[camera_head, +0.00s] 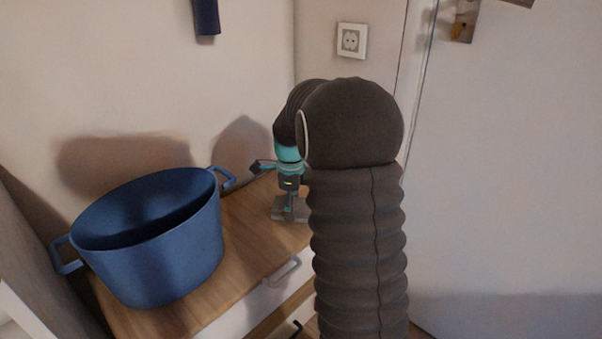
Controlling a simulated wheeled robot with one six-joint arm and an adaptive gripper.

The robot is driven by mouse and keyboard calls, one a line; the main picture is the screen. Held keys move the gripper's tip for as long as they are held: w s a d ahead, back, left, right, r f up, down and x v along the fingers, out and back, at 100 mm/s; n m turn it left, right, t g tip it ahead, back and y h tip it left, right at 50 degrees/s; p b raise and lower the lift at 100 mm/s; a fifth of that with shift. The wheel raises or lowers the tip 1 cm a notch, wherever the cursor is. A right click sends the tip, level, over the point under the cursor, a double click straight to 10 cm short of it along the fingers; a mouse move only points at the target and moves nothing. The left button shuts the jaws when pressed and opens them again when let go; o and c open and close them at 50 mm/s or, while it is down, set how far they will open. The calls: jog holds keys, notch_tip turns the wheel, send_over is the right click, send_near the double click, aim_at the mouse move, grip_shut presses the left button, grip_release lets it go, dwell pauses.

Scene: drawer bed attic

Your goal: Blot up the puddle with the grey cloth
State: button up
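My gripper (289,207) points down over the wooden top, to the right of the blue pot and partly behind my own dark ribbed arm. Its fingertips are small and dark here, and I cannot tell whether they are open or shut. A flat grey piece, which looks like the grey cloth (280,212), lies on the wood right at the fingertips. I cannot tell whether the fingers grip it or only touch it. My arm hides its right side. No puddle can be made out; the arm and pot cover parts of the top.
A big blue pot (165,262) with side handles stands on the left of the wooden top (244,232). A drawer front with a pale handle (284,271) is below the front edge. A wall with a socket (351,41) rises behind. A white door (510,170) is at right.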

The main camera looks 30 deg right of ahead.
aim_at(300, 197)
jog(key=shift+w+d+p, duration=0.25)
jog(key=shift+w+d, duration=0.05)
jog(key=shift+d, duration=0.5)
jog(key=shift+w+d+p, duration=0.2)
jog(key=shift+w+d, duration=0.1)
jog(key=shift+d, duration=0.5)
jog(key=shift+s+a, duration=0.3)
jog(key=shift+a, duration=0.5)
jog(key=shift+s+a, duration=0.25)
jog(key=shift+a, duration=0.55)
jog(key=shift+s+a, duration=0.3)
jog(key=shift+a, duration=0.5)
jog(key=shift+r+p, duration=2.9)
jog(key=shift+r, duration=1.3)
